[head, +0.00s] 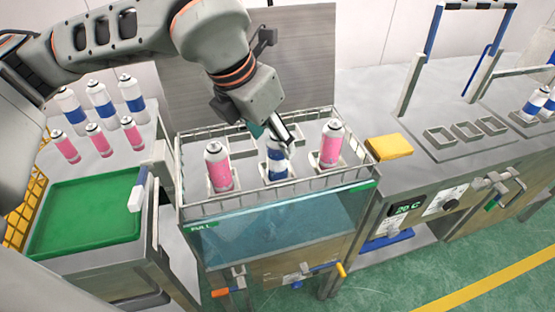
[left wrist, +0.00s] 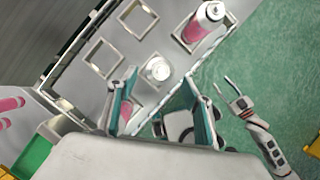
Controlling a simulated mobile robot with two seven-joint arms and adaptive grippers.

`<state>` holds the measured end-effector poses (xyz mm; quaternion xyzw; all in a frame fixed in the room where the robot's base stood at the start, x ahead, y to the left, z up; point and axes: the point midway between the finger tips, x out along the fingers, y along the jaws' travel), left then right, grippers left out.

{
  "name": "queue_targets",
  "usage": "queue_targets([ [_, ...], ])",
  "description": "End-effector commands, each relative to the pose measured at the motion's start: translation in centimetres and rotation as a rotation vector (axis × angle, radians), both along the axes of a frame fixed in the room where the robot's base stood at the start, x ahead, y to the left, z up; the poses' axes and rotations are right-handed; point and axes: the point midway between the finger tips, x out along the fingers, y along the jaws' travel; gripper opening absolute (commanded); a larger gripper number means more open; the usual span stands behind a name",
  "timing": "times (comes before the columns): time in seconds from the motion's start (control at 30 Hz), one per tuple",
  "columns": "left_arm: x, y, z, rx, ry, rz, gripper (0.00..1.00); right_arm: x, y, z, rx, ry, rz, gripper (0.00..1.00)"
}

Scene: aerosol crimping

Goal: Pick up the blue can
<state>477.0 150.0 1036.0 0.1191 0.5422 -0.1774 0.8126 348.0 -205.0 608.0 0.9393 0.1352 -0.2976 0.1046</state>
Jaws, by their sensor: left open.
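The blue can (head: 277,162), white with a blue band, stands upright in the middle holder of the wire-railed tray. My left gripper (head: 270,131) is at its top, and one finger hides part of the can's upper end. In the left wrist view, the can's round pale top (left wrist: 158,69) shows between and just beyond the spread fingertips of the left gripper (left wrist: 161,78). The left gripper is open, and I see no grip on the can. My right gripper (left wrist: 222,82) shows small in the left wrist view, its fingers apart, over the green floor.
Pink cans stand on either side, at left (head: 217,170) and right (head: 331,146), close to the gripper. The tray's wire rail (head: 280,195) surrounds them above a glass-fronted tank (head: 290,222). A yellow block (head: 389,147) lies at right. A green tray (head: 85,215) is at left.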

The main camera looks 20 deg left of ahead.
Motion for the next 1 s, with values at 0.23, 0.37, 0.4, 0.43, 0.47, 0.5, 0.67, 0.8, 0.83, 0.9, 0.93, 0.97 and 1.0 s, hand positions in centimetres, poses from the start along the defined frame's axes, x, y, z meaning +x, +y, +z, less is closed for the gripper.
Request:
queue_targets([
  [0.23,1.4,-0.5,-3.2,0.000,0.004,-0.001,0.50,0.4,0.0,0.3,0.001,-0.008,0.000,0.40],
  [0.37,1.8,-0.7,-4.1,0.000,0.002,0.000,0.50,0.6,0.0,0.4,0.001,-0.010,-0.001,0.40],
  [0.4,1.9,-0.7,-4.2,0.000,0.001,0.000,0.50,0.6,0.0,0.4,0.001,-0.010,-0.001,0.40],
  [0.43,1.9,-0.7,-4.2,0.000,0.001,0.000,0.50,0.6,0.0,0.4,0.001,-0.011,-0.001,0.40],
  [0.47,1.9,-0.7,-4.3,-0.001,0.000,0.000,0.50,0.6,0.0,0.4,0.001,-0.011,-0.001,0.40],
  [0.5,1.9,-0.7,-4.2,-0.001,0.000,0.000,0.50,0.6,0.0,0.4,0.001,-0.011,-0.001,0.40],
  [0.67,1.9,-0.7,-4.2,-0.001,0.000,0.000,0.37,0.6,0.0,0.4,0.002,-0.012,0.000,0.40],
  [0.8,1.9,-0.7,-4.2,0.000,0.001,0.000,0.06,0.6,0.0,0.5,0.002,-0.012,0.000,0.40],
  [0.83,1.9,-0.7,-4.2,0.000,0.001,0.000,0.06,0.6,0.0,0.5,0.002,-0.012,0.000,0.40],
  [0.9,1.9,-0.7,-4.2,-0.001,0.000,0.000,0.06,0.6,0.0,0.5,0.002,-0.012,0.000,0.40],
  [0.93,1.9,-0.7,-4.2,-0.001,0.000,0.000,0.06,0.6,0.0,0.5,0.002,-0.012,0.000,0.40],
  [0.97,1.9,-0.7,-4.2,-0.001,0.000,0.000,0.06,0.6,0.0,0.5,0.002,-0.012,0.000,0.40],
  [1.0,1.9,-0.7,-4.2,-0.001,0.000,0.000,0.06,0.6,0.0,0.5,0.002,-0.012,0.000,0.40],
])
